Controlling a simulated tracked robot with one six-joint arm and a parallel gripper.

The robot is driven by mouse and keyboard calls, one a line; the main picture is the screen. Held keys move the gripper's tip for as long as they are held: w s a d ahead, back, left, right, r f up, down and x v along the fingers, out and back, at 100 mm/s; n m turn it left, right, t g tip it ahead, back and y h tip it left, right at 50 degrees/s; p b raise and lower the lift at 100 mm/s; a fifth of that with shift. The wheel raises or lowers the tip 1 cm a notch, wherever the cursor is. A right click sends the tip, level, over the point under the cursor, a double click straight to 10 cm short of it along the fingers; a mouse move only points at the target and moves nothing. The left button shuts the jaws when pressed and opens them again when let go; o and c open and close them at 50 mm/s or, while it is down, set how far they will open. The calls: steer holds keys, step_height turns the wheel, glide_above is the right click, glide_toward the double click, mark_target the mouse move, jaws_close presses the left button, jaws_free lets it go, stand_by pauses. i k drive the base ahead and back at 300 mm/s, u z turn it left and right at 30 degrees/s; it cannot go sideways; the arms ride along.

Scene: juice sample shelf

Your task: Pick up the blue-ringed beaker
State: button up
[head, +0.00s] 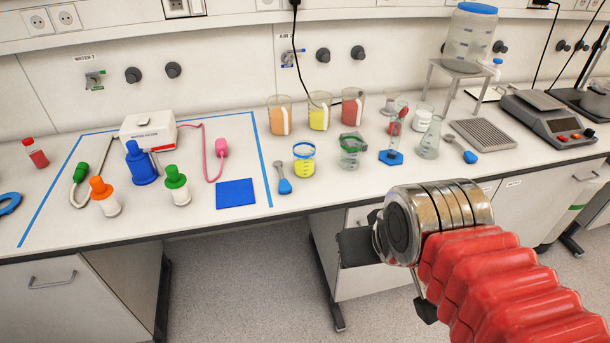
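The blue-ringed beaker (304,160) stands upright on the white bench near its front half, with yellow liquid inside and a blue band around its top. A similar beaker with a green ring (351,151) stands just to its right. My gripper (362,250) is in front of the bench edge, below and to the right of the blue-ringed beaker and clear of it. Only dark parts of it show past the metal wrist, so its fingers and their opening cannot be made out. I see nothing held in it.
A blue spoon-like tool (284,185) lies just left of the beaker. Three juice beakers, the yellow one (320,112) in the middle, stand behind. A blue-based cylinder (391,157) and a flask (430,138) stand to the right. Bench in front of the beaker is clear.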

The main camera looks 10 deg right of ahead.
mark_target(304, 151)
steer(key=k, duration=0.7)
steer(key=u, duration=0.7)
steer(key=i, duration=1.5)
